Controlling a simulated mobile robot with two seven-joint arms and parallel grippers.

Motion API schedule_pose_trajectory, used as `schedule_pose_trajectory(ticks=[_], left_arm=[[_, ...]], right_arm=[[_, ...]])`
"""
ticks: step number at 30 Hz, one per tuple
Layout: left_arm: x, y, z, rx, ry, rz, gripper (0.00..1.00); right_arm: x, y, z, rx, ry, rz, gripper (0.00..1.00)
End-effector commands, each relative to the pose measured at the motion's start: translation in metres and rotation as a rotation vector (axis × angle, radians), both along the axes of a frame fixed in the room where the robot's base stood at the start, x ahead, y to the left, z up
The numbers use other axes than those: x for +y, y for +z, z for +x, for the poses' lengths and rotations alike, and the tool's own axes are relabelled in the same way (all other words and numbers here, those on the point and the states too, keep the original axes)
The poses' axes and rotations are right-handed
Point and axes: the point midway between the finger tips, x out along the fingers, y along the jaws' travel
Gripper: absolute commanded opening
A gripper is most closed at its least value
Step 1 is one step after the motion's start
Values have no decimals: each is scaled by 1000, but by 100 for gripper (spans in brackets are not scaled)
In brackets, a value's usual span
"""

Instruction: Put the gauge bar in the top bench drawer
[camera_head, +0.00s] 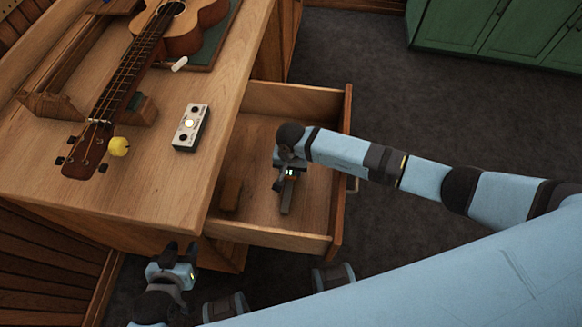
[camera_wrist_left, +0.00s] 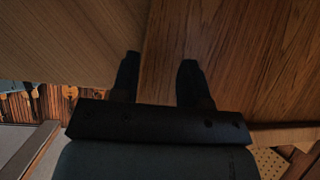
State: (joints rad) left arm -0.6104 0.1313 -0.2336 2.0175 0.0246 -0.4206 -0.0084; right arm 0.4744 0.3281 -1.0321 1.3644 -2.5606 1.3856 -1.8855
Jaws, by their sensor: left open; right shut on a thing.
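The top bench drawer (camera_head: 292,240) is pulled out from the workbench, its inside visible. My right gripper (camera_head: 285,186) is inside the drawer's outline in the head view, shut on a narrow dark grey bar, the gauge bar (camera_head: 288,198). The bar points toward the drawer's near side; I cannot tell whether it touches the drawer floor. The gripper hides part of it. My left gripper (camera_head: 181,249) is open and empty, low beside the bench front, left of the drawer. Its two dark fingers also show in the left wrist view (camera_wrist_left: 159,66), apart, before wood panels.
A small wooden block (camera_head: 231,194) lies in the drawer's left part. On the bench top (camera_head: 215,75) are a ukulele (camera_head: 135,75), a white box with knobs (camera_head: 190,128) and a yellow ball-like thing (camera_head: 119,147). Green cabinets (camera_head: 500,35) stand behind. Dark floor (camera_head: 390,90) is open right of the drawer.

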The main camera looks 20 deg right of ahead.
Motion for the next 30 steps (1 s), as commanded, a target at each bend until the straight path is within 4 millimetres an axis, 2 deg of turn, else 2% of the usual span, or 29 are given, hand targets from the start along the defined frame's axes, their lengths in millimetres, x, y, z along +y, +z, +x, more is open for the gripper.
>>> schedule_pose_trajectory(ticks=[12, 13, 16, 22, 23, 24, 30], left_arm=[[0, -3, 0, 0, 0, 0, 41], [0, -3, 0, 0, 0, 0, 41], [0, -3, 0, 0, 0, 0, 41], [0, -3, 0, 0, 0, 0, 41], [0, -3, 0, 0, -1, -1, 41], [0, -3, 0, 0, -1, -1, 41], [0, -3, 0, 0, -1, -1, 41]], right_arm=[[0, 1, 0, -1, 0, 1, 4], [0, 1, 0, -1, 0, 1, 43], [0, 1, 0, -1, 0, 1, 66], [0, 0, 0, 0, 0, 0, 68], [0, 0, -1, 0, 0, 0, 72], [0, 0, -1, 0, 0, 0, 82], [0, 0, -1, 0, 0, 0, 83]])
